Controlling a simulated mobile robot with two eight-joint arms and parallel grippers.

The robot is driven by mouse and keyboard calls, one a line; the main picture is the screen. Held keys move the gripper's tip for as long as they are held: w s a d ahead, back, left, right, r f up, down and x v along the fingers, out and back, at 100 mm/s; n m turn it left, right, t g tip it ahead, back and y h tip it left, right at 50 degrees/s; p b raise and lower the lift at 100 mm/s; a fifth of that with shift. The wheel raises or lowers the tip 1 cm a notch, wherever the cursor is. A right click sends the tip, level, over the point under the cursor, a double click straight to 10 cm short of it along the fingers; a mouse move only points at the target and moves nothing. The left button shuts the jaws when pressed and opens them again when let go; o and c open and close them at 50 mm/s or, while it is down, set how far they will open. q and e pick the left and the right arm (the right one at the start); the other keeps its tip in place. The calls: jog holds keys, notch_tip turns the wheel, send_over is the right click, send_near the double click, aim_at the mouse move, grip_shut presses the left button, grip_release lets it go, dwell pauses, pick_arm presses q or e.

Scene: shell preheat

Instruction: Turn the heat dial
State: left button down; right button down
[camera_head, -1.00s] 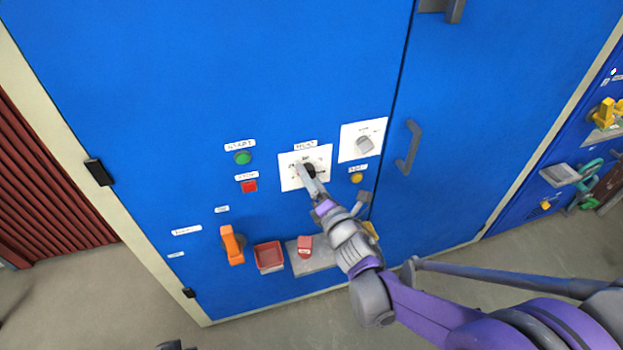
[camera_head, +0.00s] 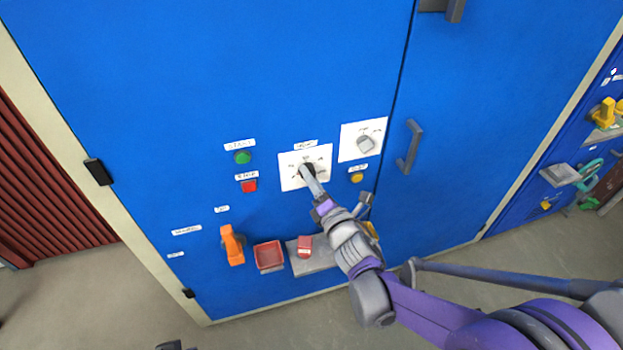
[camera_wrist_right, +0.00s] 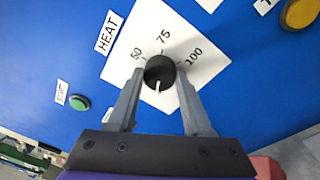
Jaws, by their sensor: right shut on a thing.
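The heat dial (camera_wrist_right: 159,69) is a black round knob with a white pointer mark, on a white plate (camera_wrist_right: 133,62) marked 50, 75 and 100 under a HEAT label (camera_wrist_right: 110,32). In the right wrist view, the white mark points down toward my gripper, away from the numbers. My right gripper (camera_wrist_right: 160,80) has one finger on each side of the knob and is shut on it. In the head view, the right gripper (camera_head: 309,175) partly covers the dial (camera_head: 307,170). My left gripper is not clearly visible.
A second plate with a grey knob (camera_head: 365,144) and a yellow button (camera_head: 357,178) are close on the right. A green button (camera_head: 243,157) and a red button (camera_head: 249,186) are on the left. An orange handle (camera_head: 232,245) and red tray (camera_head: 269,256) are lower down.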

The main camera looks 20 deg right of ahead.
jog(key=m+h+b, duration=0.1)
jog(key=m, duration=1.1)
jog(key=m+t+h+b, duration=0.1)
jog(key=m+h, duration=0.1)
jog(key=m, duration=1.1)
jog(key=shift+a, duration=0.2)
jog(key=shift+c, duration=1.6)
grip_release()
jog(key=s+f, duration=0.1)
jog(key=s, duration=0.9)
jog(key=shift+s, duration=0.4)
jog(key=shift+a, duration=0.15)
